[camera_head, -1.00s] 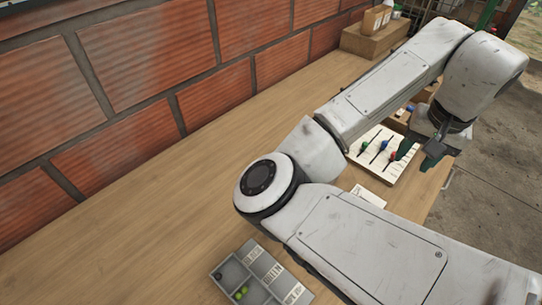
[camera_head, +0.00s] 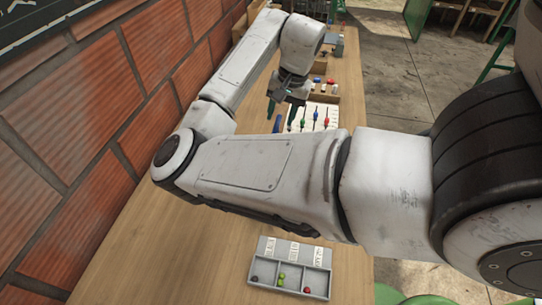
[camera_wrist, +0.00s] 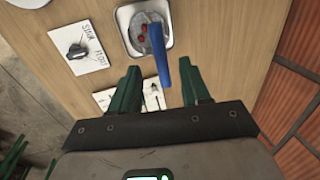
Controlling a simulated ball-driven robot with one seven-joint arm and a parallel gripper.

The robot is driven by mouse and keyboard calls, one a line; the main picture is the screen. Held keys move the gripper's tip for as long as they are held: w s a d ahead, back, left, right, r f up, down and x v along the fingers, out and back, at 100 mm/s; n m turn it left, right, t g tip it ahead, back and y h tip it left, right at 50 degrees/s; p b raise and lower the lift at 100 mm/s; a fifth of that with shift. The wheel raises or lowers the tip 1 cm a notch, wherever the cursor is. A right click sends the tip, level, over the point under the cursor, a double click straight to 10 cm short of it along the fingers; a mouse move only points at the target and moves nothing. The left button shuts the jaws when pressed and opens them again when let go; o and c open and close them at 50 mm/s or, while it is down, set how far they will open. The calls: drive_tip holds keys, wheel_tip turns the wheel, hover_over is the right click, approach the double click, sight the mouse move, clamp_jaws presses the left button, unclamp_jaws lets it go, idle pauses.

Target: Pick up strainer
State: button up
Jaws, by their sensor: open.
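The strainer shows in the wrist view, with a blue handle (camera_wrist: 161,70) pointing down toward my fingers. Its head (camera_wrist: 150,35) lies in a metal tray (camera_wrist: 125,14) with a few red fruits. My gripper (camera_wrist: 160,88) is open and empty, one green finger on each side of the line of the handle. The handle's near end shows between the fingertips; whether they are level with it in height I cannot tell. In the head view my gripper (camera_head: 284,98) hangs over the far part of the bench, close to a small blue piece (camera_head: 277,123), likely the handle. My arm hides the tray there.
A white card (camera_wrist: 83,47) with a dark object lies left of the tray. A white board (camera_head: 322,118) with coloured tools lies right of my gripper. A grey sorting tray (camera_head: 290,249) is at the near end. A brick wall (camera_head: 75,130) borders the bench.

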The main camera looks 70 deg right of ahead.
sight(277, 123)
drive_tip(key=shift+w+a+f+p, duration=0.15)
drive_tip(key=shift+w+f, duration=0.1)
drive_tip(key=shift+f, duration=0.8)
drive_tip(key=shift+w+d+f+p, duration=0.1)
drive_tip(key=shift+w+f, duration=0.15)
drive_tip(key=shift+f, duration=0.85)
drive_tip(key=shift+w+a+f+p, duration=0.15)
drive_tip(key=shift+w+f, duration=0.1)
drive_tip(key=shift+f, duration=0.8)
drive_tip(key=shift+d, duration=0.1)
drive_tip(key=shift+c, duration=0.3)
clamp_jaws()
